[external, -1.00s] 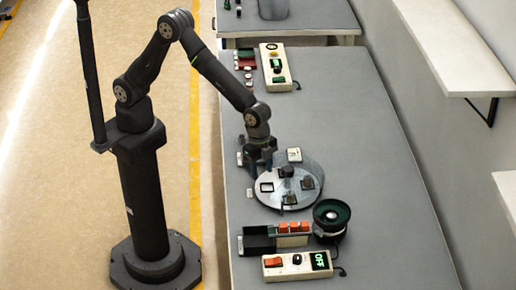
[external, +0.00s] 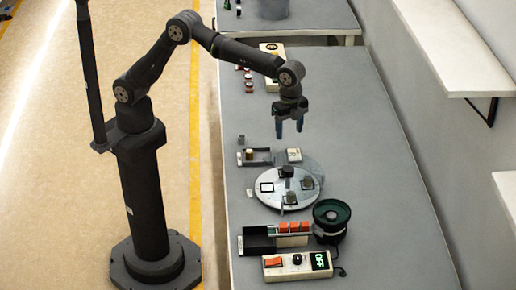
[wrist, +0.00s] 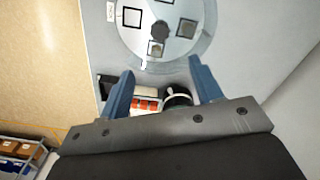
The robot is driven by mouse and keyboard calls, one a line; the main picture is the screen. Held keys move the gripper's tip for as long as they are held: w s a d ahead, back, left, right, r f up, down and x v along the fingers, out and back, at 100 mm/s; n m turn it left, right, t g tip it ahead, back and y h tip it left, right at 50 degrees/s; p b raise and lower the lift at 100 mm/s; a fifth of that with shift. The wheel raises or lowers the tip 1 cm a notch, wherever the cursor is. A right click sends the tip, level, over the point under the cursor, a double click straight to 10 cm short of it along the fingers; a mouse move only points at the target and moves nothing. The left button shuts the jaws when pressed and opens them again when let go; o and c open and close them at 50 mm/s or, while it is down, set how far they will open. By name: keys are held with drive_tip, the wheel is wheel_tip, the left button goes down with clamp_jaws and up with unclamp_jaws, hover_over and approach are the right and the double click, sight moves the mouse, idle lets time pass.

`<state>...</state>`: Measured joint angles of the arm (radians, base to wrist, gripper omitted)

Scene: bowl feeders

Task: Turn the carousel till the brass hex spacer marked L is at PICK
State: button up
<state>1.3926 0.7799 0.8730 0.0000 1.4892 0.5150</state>
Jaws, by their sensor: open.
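The carousel (external: 271,198) is a pale round disc with a dark central knob (external: 287,171) and several square pockets near its rim; it also shows in the wrist view (wrist: 137,36). One pocket is an empty-looking white square with a dark frame (external: 266,187). The pocket nearest the bottom in the wrist view holds a small tan piece (wrist: 157,48). No letter L or PICK lettering is readable. My gripper (external: 289,131) is open and empty, raised above the table behind the carousel, touching nothing. Its two blue fingers (wrist: 160,75) stand apart in the wrist view.
A dark tray (external: 262,158) with a small brass-coloured piece (external: 249,153) lies behind the carousel, beside a white square plate (external: 294,155). In front are a green-rimmed bowl feeder (external: 332,213), orange blocks (external: 293,227) and a control box (external: 290,266) reading OFF. The table's right side is clear.

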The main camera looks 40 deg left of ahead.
sight(288, 168)
wheel_tip(288, 168, down, 16)
drive_tip(key=shift+r, duration=0.25)
clamp_jaws()
idle(0.3)
